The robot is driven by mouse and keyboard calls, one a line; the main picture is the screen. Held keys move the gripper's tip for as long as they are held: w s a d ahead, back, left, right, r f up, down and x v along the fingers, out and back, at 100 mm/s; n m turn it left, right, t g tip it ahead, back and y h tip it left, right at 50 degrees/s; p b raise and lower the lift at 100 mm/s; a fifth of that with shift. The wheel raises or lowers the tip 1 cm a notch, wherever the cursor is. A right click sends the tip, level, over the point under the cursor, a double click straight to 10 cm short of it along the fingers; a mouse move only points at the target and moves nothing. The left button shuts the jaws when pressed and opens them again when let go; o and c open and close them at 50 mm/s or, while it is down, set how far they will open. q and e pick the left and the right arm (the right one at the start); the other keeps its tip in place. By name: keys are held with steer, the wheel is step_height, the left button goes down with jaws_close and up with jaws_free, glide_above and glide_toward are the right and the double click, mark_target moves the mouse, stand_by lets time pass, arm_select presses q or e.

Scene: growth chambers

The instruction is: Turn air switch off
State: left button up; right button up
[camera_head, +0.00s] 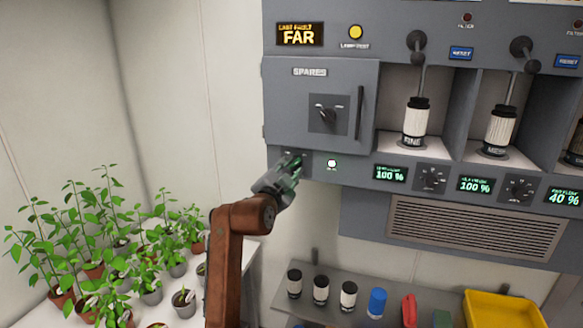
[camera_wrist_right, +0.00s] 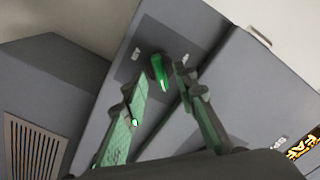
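The air switch (camera_wrist_right: 158,70) appears in the right wrist view as a short lever with a green sheen on a grey plate with small white labels. My right gripper (camera_wrist_right: 162,78) is open, its two fingers spread on either side of the lever; I cannot tell whether either touches it. In the head view my right gripper (camera_head: 292,164) is at the lower left corner of the grey cabinet and mostly hides the switch. My left gripper is not in view.
The SPARES door (camera_head: 290,100) with its rotary handle (camera_head: 327,114) is just above. Dials and percent displays (camera_head: 390,174) line the panel to the right. Potted plants (camera_head: 110,245) stand at lower left. A shelf with bottles (camera_head: 320,290) and a yellow tray (camera_head: 500,310) is below.

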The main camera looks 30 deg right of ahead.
steer(key=shift+w+d, duration=0.15)
steer(key=shift+d, duration=0.05)
jaws_close()
steer(key=shift+a, duration=0.1)
